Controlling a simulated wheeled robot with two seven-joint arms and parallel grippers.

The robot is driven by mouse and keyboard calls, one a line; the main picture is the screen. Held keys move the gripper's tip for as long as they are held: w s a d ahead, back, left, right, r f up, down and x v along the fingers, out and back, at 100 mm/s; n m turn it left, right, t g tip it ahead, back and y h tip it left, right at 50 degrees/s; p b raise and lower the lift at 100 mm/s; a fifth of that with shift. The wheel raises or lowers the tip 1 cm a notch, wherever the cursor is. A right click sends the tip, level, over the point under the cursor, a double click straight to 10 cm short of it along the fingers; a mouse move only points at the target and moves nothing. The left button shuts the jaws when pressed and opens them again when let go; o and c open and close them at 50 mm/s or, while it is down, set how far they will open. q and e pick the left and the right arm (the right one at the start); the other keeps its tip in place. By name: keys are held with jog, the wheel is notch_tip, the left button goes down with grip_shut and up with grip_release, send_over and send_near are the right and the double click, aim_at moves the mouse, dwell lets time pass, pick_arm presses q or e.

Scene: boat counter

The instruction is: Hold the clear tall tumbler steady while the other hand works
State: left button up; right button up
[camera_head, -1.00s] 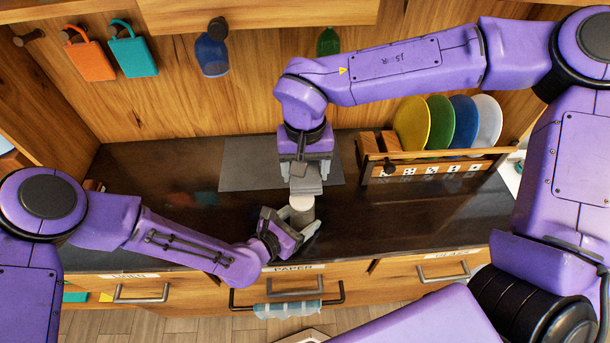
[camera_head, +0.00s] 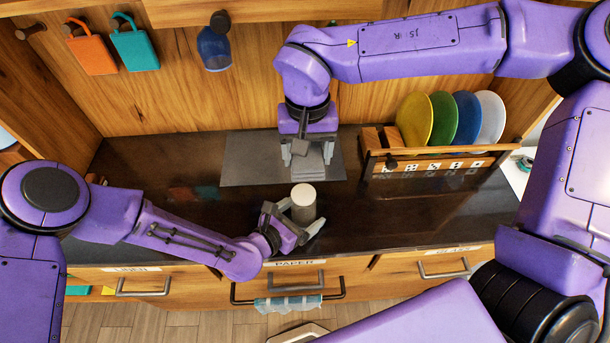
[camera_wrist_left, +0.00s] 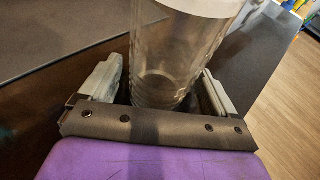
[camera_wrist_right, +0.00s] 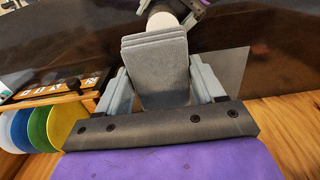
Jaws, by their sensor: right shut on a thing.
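The clear tall tumbler (camera_head: 303,207) stands upright on the dark counter near its front edge, with a pale top. My left gripper (camera_head: 292,224) is low at the tumbler, with one finger on each side of it. In the left wrist view the tumbler's clear wall (camera_wrist_left: 170,65) is between the fingers, with a small gap showing, so the jaws look open around it. My right gripper (camera_head: 308,150) is behind the tumbler, shut on a grey layered block (camera_wrist_right: 158,70), perhaps a folded cloth or sponge. The block is apart from the tumbler in the head view.
A flat grey mat (camera_head: 250,165) lies behind the tumbler. A wooden rack (camera_head: 435,165) with several coloured plates stands at the back right. Orange (camera_head: 92,55) and teal (camera_head: 135,50) boards and a blue cup (camera_head: 214,50) hang on the back wall. The counter left of the tumbler is clear.

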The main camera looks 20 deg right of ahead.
pick_arm(q)
jog(key=v, duration=1.1)
jog(key=shift+w+a, duration=0.1)
jog(key=shift+s+a+r, duration=0.15)
jog(key=shift+s+a, duration=0.15)
jog(key=shift+a, duration=0.1)
jog(key=shift+d, duration=0.1)
